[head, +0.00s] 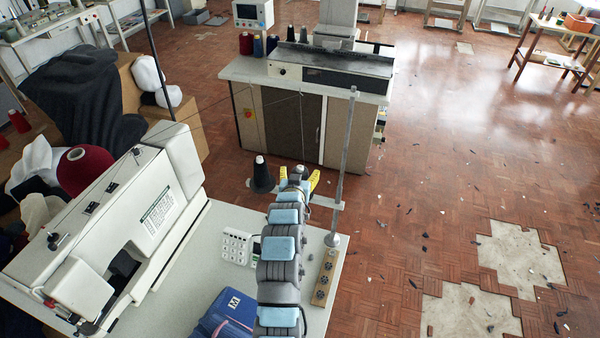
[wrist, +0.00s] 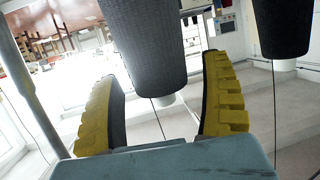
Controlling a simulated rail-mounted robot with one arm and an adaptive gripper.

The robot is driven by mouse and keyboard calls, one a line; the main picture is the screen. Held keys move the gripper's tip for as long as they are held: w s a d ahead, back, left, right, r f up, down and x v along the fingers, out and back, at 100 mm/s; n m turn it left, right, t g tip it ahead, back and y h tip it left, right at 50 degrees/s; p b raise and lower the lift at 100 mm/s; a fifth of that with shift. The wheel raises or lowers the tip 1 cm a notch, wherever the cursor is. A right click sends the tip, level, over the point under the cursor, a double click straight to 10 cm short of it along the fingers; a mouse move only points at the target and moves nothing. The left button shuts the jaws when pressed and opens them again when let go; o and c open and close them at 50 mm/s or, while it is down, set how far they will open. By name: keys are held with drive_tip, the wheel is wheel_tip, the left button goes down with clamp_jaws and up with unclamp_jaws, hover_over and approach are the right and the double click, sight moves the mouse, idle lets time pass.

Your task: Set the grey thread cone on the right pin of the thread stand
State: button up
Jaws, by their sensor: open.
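The thread stand (head: 346,145) is a tall metal pole with a crossbar on the right of the table; its pole shows at the left in the wrist view (wrist: 32,95). A black cone (head: 262,176) stands upright at the crossbar's left end; it shows at the right in the wrist view (wrist: 283,28). My gripper (head: 299,178) is open at the crossbar's right part. In the wrist view the grey thread cone (wrist: 150,45) is between the yellow fingers (wrist: 165,112), with gaps beside it. The right pin is hidden, so I cannot tell how the cone sits on it.
A buttonhole machine (head: 150,205) fills the table's left side. A blue case (head: 228,312) and a white keypad (head: 237,246) lie near my arm. A cabinet (head: 300,120) with several cones on top stands behind. Threads hang around the stand.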

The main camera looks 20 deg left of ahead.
drive_tip(key=v, duration=1.1)
drive_tip(key=shift+s, duration=0.2)
idle(0.4)
drive_tip(key=shift+d, duration=0.15)
